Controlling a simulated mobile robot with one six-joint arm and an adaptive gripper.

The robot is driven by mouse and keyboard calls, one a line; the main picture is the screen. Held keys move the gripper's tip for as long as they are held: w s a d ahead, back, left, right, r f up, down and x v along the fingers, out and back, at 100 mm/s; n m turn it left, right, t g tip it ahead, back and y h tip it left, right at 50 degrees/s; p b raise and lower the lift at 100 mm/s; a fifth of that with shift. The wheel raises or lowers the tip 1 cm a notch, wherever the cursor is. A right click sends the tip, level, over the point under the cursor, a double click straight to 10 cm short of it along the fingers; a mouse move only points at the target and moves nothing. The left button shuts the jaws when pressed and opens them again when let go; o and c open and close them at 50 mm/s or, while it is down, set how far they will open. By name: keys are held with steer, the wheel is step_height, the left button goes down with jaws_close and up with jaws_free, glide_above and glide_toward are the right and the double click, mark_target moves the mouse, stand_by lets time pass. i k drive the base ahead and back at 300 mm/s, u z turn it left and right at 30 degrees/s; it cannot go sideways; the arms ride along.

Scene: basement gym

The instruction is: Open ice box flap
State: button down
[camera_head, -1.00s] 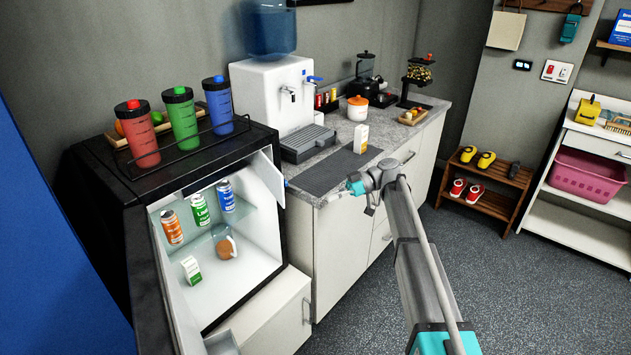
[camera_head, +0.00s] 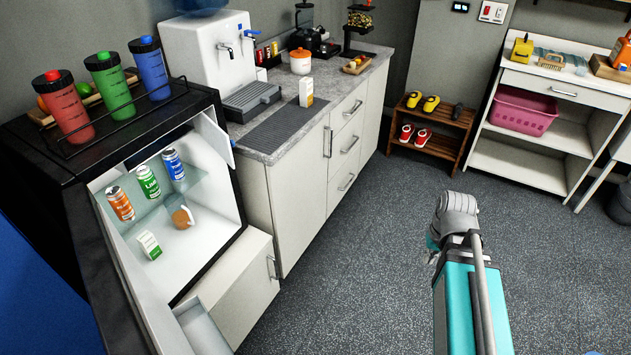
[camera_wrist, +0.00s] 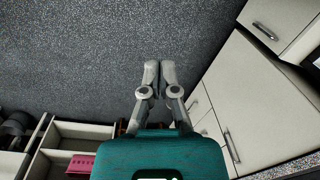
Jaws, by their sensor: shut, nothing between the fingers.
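The small fridge (camera_head: 70,205) stands open at left in the head view, its main door (camera_head: 135,290) swung toward the front left. At the top right of its opening, a white ice box flap (camera_head: 214,138) stands swung outward, with a small pale handle piece at its edge. My gripper (camera_wrist: 159,70) is shut and empty in the wrist view, over bare floor. In the head view my arm's end is right of the fridge, well apart from the flap, and my fingers are mostly hidden behind the wrist.
Inside the fridge are several cans (camera_head: 147,182) and a small carton (camera_head: 148,245). Bottles (camera_head: 110,85) stand on top. A counter (camera_head: 290,130) with drawers adjoins it. A shoe rack (camera_head: 432,130) and white shelf (camera_head: 540,165) stand behind. The grey floor (camera_head: 350,270) is clear.

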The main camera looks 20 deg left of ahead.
mark_target(217, 138)
steer(key=z, duration=0.3)
steer(key=k, duration=1.1)
steer(key=u, duration=0.55)
steer(key=i, duration=0.85)
steer(key=u, duration=0.05)
